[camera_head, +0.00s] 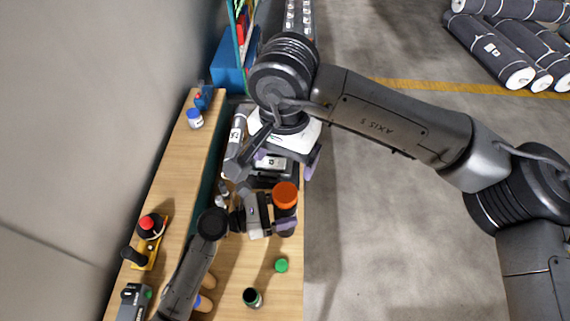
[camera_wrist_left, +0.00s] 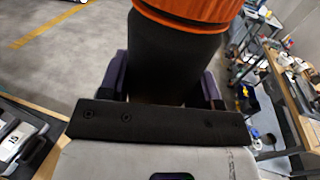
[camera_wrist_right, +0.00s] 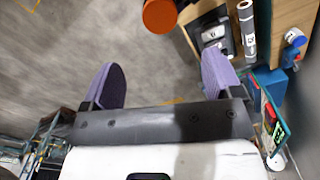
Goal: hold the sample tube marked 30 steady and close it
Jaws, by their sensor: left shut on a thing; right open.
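A dark cylindrical tube with an orange cap (camera_head: 285,195) stands near the table's right edge; no number is readable on it. My left gripper (camera_head: 270,215) is shut around its dark body (camera_wrist_left: 175,65), below the cap. The cap sits on the top, but I cannot tell whether it is tight. My right gripper (camera_wrist_right: 163,85) is open and empty, its purple fingers wide apart. In the head view it is behind the capped tube, apart from it. The orange cap also shows ahead of it in the right wrist view (camera_wrist_right: 160,15).
An open dark container (camera_head: 252,297) and a loose green cap (camera_head: 281,265) are at the table front. A labelled grey cylinder (camera_head: 236,135) is at the left. A wooden shelf holds a red button (camera_head: 148,226) and a blue-capped jar (camera_head: 194,118). Grey rolls (camera_head: 490,50) lie on the floor.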

